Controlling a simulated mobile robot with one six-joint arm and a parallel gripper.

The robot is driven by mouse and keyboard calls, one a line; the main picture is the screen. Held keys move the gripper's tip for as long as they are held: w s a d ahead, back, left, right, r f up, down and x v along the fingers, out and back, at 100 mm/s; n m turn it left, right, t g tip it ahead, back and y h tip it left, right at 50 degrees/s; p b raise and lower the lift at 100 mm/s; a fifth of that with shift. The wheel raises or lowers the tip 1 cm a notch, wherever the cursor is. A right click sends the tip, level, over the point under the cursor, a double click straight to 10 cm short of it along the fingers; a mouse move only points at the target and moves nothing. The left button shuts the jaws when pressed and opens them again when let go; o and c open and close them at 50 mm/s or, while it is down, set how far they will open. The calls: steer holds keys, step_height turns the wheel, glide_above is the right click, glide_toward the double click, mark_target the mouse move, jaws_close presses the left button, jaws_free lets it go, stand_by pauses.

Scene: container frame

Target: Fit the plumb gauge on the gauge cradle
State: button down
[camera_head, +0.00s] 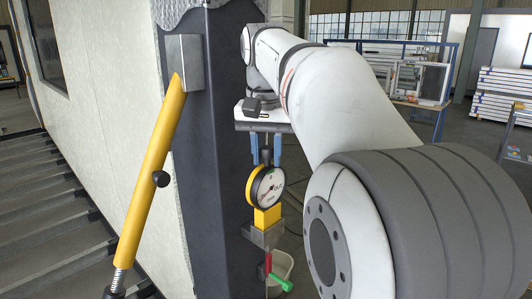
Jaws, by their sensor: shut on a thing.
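The plumb gauge (267,188) is a yellow body with a round white dial in a dark rim. It hangs upright below my gripper (266,160), whose two blue-padded fingers are shut on its dark top stem. A grey metal bracket (263,237), which looks like the gauge cradle, is fixed to the dark column. The gauge's yellow lower block is right at this bracket and overlaps its top edge. I cannot tell whether the block is seated in it or just above or in front of it.
The dark steel column (221,150) stands just left of the gauge. A yellow brace (150,180) leans against it. Red and green handled items (278,282) and a pale bucket (283,264) are below the bracket. My arm fills the right side.

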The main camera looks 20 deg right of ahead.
steer(key=shift+f, duration=0.15)
steer(key=shift+f+b, duration=0.8)
steer(key=shift+f, duration=0.3)
steer(key=c, duration=1)
jaws_free()
steer(key=shift+c, duration=0.2)
steer(key=r, duration=0.5)
steer(key=r+p, duration=0.1)
steer(key=r, duration=0.1)
steer(key=shift+s+a+r, duration=0.3)
steer(key=shift+s+r, duration=0.1)
steer(key=s+a+f+n, duration=0.2)
steer(key=s+a+f, duration=0.1)
steer(key=f, duration=0.7)
steer(key=s+a+f+n+t, duration=0.1)
steer(key=s+a+f+n, duration=0.1)
steer(key=s+f, duration=0.4)
steer(key=s+a+f+n, duration=0.2)
steer(key=s+f, duration=0.3)
steer(key=f, duration=0.8)
steer(key=shift+a+f+n+t+y, duration=0.4)
steer(key=shift+a, duration=0.4)
steer(key=shift+c, duration=0.4)
